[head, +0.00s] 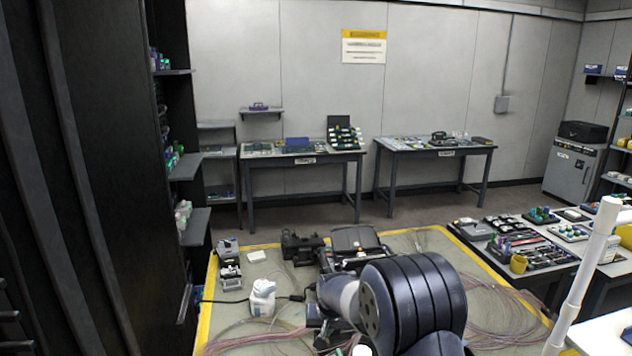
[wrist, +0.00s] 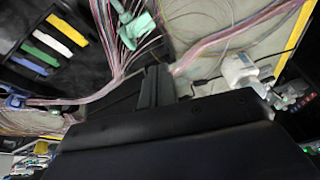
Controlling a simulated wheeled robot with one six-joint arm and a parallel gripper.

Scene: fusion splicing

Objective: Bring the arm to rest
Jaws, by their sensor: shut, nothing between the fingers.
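In the head view my dark arm (head: 412,300) reaches over the near worktable (head: 425,240), which has a yellow edge. My gripper's fingers are hidden behind the arm there. In the wrist view my gripper (wrist: 155,85) is shut and empty. It points at bundles of thin pink fibres (wrist: 100,93) that cross the table. I cannot tell how far the fingertips are from them.
A white bottle-like item (head: 262,298) and grey devices (head: 229,262) stand on the table's left part. A black case (head: 354,238) stands at its back. A side table (head: 545,255) with trays is on the right. A white pole (head: 583,275) rises at the right front.

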